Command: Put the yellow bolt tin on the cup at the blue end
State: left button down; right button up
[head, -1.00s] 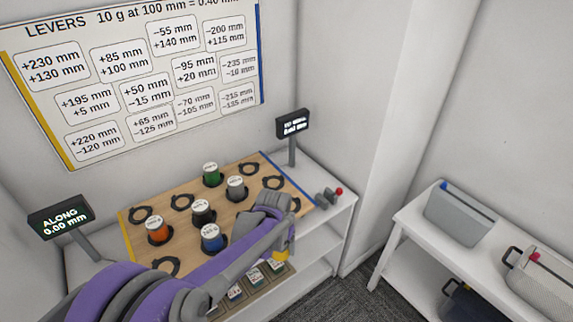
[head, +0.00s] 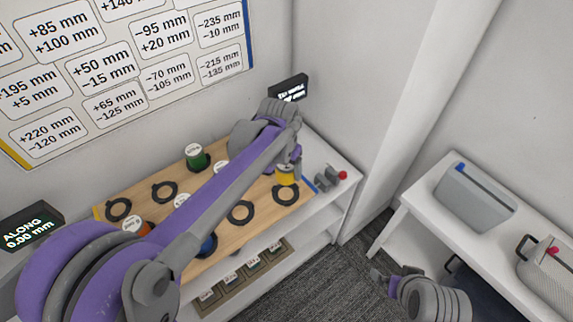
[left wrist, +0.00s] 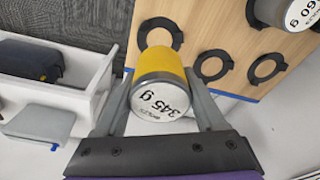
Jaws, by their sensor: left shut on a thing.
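The yellow bolt tin (head: 286,176), with a white lid marked 345 g, is in my left gripper (head: 289,166) near the blue end of the wooden board. In the left wrist view the tin (left wrist: 158,72) sits between the two grey fingers of my left gripper (left wrist: 160,103). The blue end strip (head: 308,187) lies just right of the tin. A black ring cup (head: 286,196) shows just below the tin. I cannot tell whether the tin touches the board. My right gripper (head: 379,277) is low at the right, away from the board; its jaws are unclear.
Empty ring cups (head: 240,212) are nearby. A small grey device with a red knob (head: 342,176) stands right of the board.

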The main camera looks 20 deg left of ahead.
pick_arm(q)
jog(key=shift+f+b, duration=2.4)
jog(key=shift+f, duration=1.35)
jog(key=shift+f, duration=0.45)
